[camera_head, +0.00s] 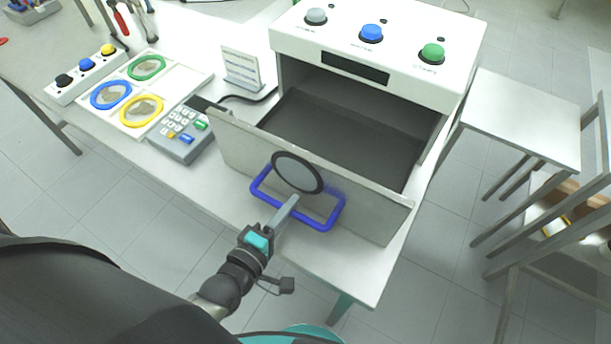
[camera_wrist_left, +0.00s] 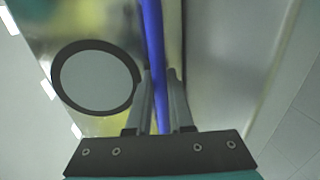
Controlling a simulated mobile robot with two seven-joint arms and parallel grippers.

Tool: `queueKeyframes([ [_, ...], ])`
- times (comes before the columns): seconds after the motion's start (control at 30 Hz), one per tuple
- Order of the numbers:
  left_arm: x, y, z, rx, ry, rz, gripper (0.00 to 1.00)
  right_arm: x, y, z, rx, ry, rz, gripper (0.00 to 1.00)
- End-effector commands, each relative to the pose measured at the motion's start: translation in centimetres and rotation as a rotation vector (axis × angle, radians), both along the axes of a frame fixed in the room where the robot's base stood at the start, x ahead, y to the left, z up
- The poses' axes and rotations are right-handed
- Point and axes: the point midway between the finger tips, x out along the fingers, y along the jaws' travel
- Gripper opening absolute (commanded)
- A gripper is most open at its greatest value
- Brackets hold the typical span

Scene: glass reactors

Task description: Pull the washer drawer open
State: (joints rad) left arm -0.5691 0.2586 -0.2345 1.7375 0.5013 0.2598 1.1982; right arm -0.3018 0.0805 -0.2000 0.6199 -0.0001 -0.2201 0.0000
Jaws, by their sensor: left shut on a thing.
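The washer (camera_head: 390,60) is a white box on the table with grey, blue and green buttons on top. Its drawer (camera_head: 350,133) stands pulled out toward me, and its dark, empty inside shows. The drawer front (camera_head: 370,200) is a light panel with a round, dark-rimmed window (camera_head: 298,172) and a blue bar handle (camera_head: 335,212). My left gripper (camera_head: 292,203) is at the handle, and in the left wrist view its fingers (camera_wrist_left: 160,105) are shut on the blue bar (camera_wrist_left: 153,50). My right gripper does not show.
Left of the drawer on the table are a grey keypad device (camera_head: 182,134), a small upright panel (camera_head: 242,70) and a white tray (camera_head: 125,108) with coloured rings. A button strip (camera_head: 86,72) lies beyond. A side table (camera_head: 525,115) stands at the right.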

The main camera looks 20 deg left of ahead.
Motion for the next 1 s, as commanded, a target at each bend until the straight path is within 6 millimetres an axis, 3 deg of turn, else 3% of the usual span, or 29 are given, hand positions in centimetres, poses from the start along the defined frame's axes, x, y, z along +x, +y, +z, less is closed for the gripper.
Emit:
queueKeyframes([
  [0.23, -2.6, 0.6, 0.1, 0.002, -0.002, 0.001, 0.0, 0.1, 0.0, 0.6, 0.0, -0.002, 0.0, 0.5],
  [0.67, -2.9, 0.6, 0.0, 0.0, -0.003, 0.001, 0.0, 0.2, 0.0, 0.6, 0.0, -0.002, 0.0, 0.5],
  [0.7, -2.9, 0.6, 0.0, 0.0, -0.003, 0.001, 0.24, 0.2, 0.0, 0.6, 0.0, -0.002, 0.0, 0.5],
  [0.9, -2.9, 0.6, 0.0, 0.0, -0.002, 0.001, 0.47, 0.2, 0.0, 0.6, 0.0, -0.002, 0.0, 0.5],
  [1.0, -2.9, 0.6, 0.0, 0.0, -0.002, 0.0, 0.49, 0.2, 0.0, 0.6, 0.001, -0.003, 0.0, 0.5],
])
